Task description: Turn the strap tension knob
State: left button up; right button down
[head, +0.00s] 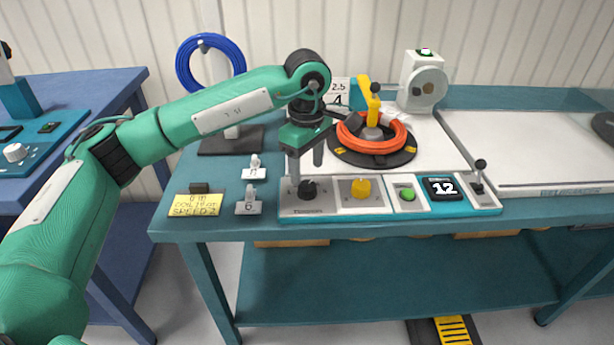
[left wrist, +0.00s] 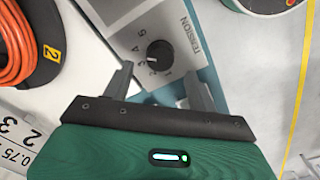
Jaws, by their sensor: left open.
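The black tension knob (head: 308,190) sits at the left end of the control panel, on a light plate. In the left wrist view the knob (left wrist: 159,55) has a white pointer mark, numbers around it and the word TENSION beside it. My left gripper (head: 306,168) points down above the knob, fingers apart and empty. In the left wrist view the fingertips (left wrist: 159,76) stand either side of the knob's line, a little short of it; I see no contact. My right gripper is not in view.
Right of the knob are a yellow knob (head: 361,188), a green button (head: 407,194), a display reading 12 (head: 444,188) and a lever (head: 480,170). Behind stands a reel with an orange cable coil (head: 371,138). Small tagged weights and a yellow note (head: 196,205) lie left.

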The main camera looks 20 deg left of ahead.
aim_at(307, 185)
pick_arm(q)
notch_tip(307, 185, up, 9)
jog(key=shift+r, duration=0.2)
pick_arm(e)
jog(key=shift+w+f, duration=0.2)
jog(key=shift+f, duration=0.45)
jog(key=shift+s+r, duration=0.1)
